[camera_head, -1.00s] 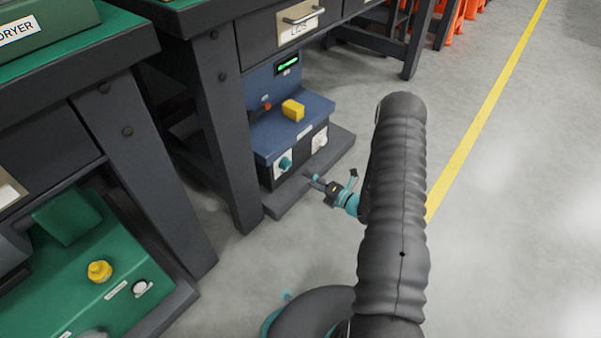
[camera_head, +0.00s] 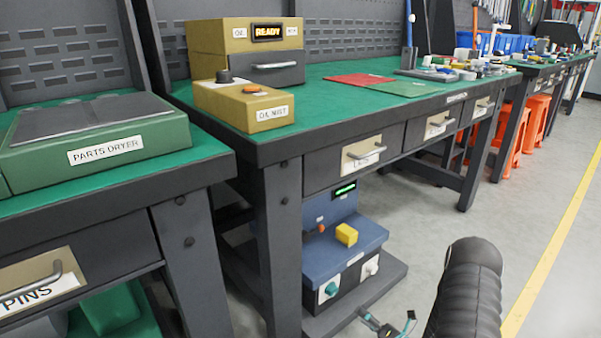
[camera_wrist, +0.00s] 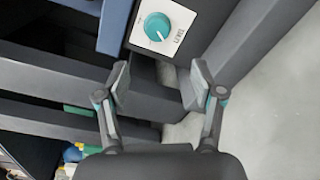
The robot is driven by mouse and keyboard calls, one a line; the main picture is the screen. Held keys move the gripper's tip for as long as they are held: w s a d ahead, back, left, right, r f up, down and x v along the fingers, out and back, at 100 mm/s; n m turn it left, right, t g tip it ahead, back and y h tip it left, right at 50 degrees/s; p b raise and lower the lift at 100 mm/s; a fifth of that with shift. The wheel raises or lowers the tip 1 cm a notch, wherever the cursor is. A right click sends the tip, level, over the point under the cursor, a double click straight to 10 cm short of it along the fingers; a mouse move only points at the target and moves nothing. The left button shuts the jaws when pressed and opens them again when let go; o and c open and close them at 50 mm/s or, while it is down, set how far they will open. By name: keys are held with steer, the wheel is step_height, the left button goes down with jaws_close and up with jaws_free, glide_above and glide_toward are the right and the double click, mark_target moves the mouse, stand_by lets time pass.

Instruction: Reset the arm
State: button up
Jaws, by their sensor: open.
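My gripper (camera_head: 380,324) is low in the head view, in front of the blue machine (camera_head: 345,262) on the plinth under the bench. In the wrist view my gripper (camera_wrist: 157,84) is open, with nothing between its two fingers. A teal knob (camera_wrist: 157,26) on a white plate is ahead of the fingertips, apart from them. The same knob shows on the machine's front in the head view (camera_head: 331,289). My dark ribbed arm stands at lower right; its lower part is out of frame.
The bench (camera_head: 330,83) above holds a tan unit reading READY (camera_head: 245,52). A green parts dryer (camera_head: 95,140) sits on the left bench. Bench legs and drawers flank the machine. Open floor (camera_head: 530,190) and a yellow line lie right.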

steer(key=s+a+f+n+g+y, duration=0.1)
steer(key=s+a+n+g+y, duration=0.2)
steer(key=s+a+n+g, duration=0.4)
steer(key=s+a+r+n+g+h+p, duration=0.1)
steer(key=s+a+r+n+g+p, duration=0.1)
steer(key=s+r+n+g, duration=1.05)
steer(key=s+r+n+t+h+p, duration=0.2)
steer(key=r+n, duration=0.5)
steer(key=r, duration=0.5)
steer(key=s+d+r+n+t+h+p, duration=0.1)
steer(key=s+r+n+t+h+p, duration=0.2)
steer(key=r, duration=1)
steer(key=s+r+n+t+h+p, duration=0.3)
steer(key=s+r+n+t+h, duration=0.2)
steer(key=r+n, duration=0.7)
steer(key=shift+s+d+r+t+h, duration=0.35)
steer(key=shift+r+t+h, duration=0.3)
steer(key=shift+h, duration=0.45)
